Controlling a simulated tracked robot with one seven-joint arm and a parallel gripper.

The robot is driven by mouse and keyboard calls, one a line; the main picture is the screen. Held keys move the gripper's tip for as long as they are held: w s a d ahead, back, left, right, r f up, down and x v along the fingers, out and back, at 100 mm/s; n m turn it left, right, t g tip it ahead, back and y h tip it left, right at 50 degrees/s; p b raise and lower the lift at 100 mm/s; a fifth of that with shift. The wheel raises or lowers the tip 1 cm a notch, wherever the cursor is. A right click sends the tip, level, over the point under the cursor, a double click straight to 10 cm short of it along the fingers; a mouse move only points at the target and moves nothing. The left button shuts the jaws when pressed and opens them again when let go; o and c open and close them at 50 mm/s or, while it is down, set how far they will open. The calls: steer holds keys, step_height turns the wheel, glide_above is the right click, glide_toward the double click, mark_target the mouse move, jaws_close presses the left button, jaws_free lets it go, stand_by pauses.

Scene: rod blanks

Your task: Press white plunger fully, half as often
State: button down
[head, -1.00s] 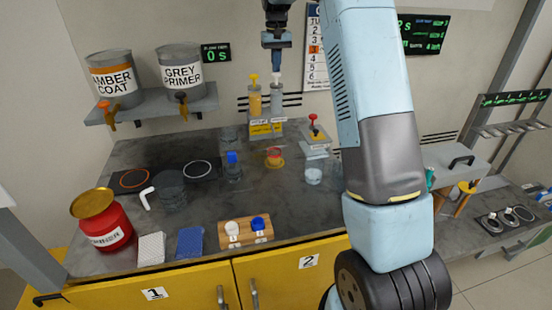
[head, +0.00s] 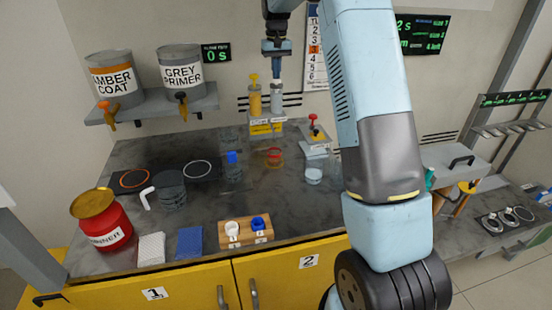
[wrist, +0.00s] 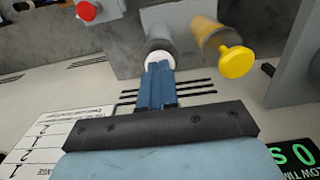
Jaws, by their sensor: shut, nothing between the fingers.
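The white plunger (wrist: 160,59) tops a grey bottle (head: 277,101) on a small stand at the back of the bench. My gripper (head: 277,79) is shut, pointing down right above this bottle, and hides most of the white plunger in the head view. In the wrist view the shut blue fingertips (wrist: 160,66) overlap the white cap and look to be at or on it; exact contact I cannot tell. A bottle with a yellow plunger (head: 254,80) stands close beside on the left; the yellow head shows in the wrist view (wrist: 235,62).
A red-topped dispenser (head: 314,128) stands to the right of the stand. Amber (head: 116,80) and grey (head: 181,72) paint cans sit on a shelf at left. A wooden block (head: 245,233) with white and blue cups lies at the bench front.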

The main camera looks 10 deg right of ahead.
steer(key=shift+r, duration=1.85)
steer(key=shift+f, duration=0.4)
steer(key=shift+f, duration=0.35)
steer(key=shift+f, duration=1.1)
steer(key=shift+r, duration=1.85)
